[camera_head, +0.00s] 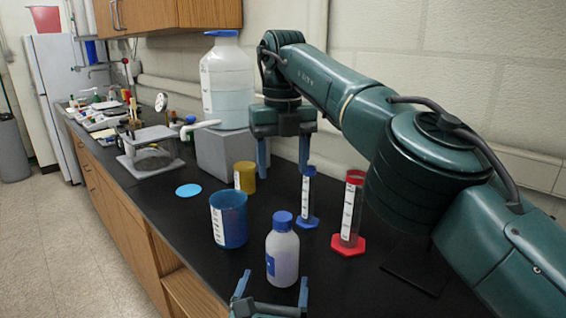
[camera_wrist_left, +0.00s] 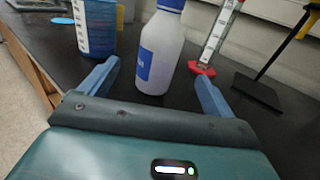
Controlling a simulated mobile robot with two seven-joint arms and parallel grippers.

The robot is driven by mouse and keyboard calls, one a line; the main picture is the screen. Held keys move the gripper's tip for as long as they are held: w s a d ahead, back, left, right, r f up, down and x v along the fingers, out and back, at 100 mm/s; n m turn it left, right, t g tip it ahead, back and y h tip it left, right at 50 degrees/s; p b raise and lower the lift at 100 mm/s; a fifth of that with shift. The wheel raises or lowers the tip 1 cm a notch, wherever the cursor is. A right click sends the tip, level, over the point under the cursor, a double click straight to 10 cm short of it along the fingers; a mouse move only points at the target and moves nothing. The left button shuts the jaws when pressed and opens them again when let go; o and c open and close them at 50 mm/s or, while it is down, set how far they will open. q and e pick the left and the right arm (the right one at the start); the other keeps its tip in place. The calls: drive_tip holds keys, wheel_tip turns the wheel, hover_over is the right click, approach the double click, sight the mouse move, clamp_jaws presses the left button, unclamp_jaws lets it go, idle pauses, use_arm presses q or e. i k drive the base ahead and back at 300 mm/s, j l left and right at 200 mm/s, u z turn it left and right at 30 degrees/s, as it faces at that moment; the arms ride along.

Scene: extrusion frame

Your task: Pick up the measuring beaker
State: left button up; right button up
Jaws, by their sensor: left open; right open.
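A blue measuring beaker (camera_head: 231,222) with a white scale label stands upright on the black counter. It also shows at the upper left of the left wrist view (camera_wrist_left: 95,28). A smaller yellow beaker (camera_head: 246,177) with a white label stands behind it. My left gripper (camera_head: 272,288) is open at the counter's front, its fingers pointing toward a white bottle with a blue cap (camera_head: 282,252). In the left wrist view the bottle (camera_wrist_left: 158,55) appears between the fingertips, the blue beaker left of them. My right gripper (camera_head: 283,165) is open, pointing down, empty, right of the yellow beaker.
A blue graduated cylinder (camera_head: 308,197) and a red one (camera_head: 350,213) stand to the right. A large jug (camera_head: 228,82) sits on a grey block (camera_head: 226,158) behind. A light-blue disc (camera_head: 188,190) lies left of the beakers. The counter's front edge is close to the blue beaker.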

sight(230, 219)
drive_tip(key=k+j, duration=0.25)
drive_tip(key=j, duration=0.15)
drive_tip(key=k+j, duration=0.55)
drive_tip(key=j, duration=0.25)
drive_tip(key=k+j, duration=0.25)
drive_tip(key=j, duration=0.15)
